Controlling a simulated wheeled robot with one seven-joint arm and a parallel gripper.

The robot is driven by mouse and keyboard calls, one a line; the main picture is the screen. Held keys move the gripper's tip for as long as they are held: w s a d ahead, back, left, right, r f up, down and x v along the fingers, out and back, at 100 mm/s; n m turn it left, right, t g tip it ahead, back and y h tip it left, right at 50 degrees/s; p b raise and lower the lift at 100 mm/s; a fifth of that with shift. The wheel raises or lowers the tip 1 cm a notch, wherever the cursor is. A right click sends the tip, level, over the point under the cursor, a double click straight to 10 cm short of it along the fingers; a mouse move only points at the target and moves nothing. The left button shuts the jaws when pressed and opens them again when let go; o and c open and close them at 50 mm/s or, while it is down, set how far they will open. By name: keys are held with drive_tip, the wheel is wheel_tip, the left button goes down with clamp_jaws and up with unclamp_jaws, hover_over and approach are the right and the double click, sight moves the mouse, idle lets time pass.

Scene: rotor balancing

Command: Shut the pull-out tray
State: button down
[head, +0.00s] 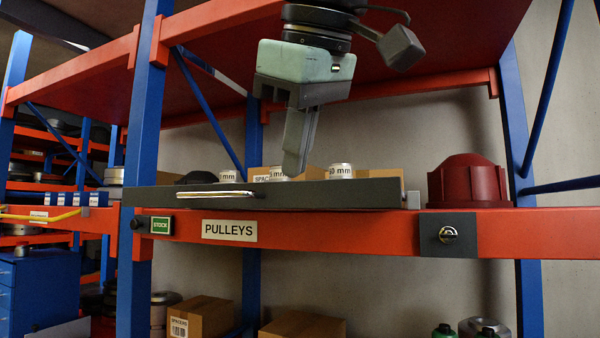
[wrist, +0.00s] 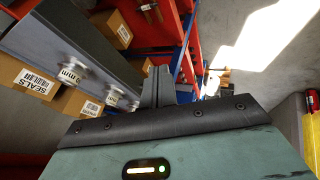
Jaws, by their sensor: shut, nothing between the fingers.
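The pull-out tray (head: 330,194) has a long dark grey front with a silver bar handle (head: 215,194) towards its left end. Its front overlaps the left blue post in the head view, so it stands out ahead of the shelf edge. The shut fingers also show in the wrist view (wrist: 158,88).
A red domed part (head: 467,181) stands on the shelf just right of the tray. The orange shelf beam (head: 340,230) carries a PULLEYS label and a latch plate (head: 449,235). A red upper shelf hangs above my gripper. Cartons (head: 203,316) sit below.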

sight(300, 191)
drive_tip(key=shift+t, duration=0.3)
drive_tip(key=w+f+p, duration=0.1)
drive_tip(key=w, duration=0.1)
drive_tip(key=w+f+p, duration=0.1)
drive_tip(key=w, duration=0.2)
drive_tip(key=w+f+p, duration=0.1)
drive_tip(key=w, duration=0.2)
drive_tip(key=shift+w+d+f+p, duration=0.1)
drive_tip(key=shift+w+f+p, duration=0.1)
drive_tip(key=shift+f+p, duration=0.15)
drive_tip(key=shift+w+d+f, duration=0.1)
drive_tip(key=shift+w+f, duration=0.05)
drive_tip(key=shift+w, duration=0.25)
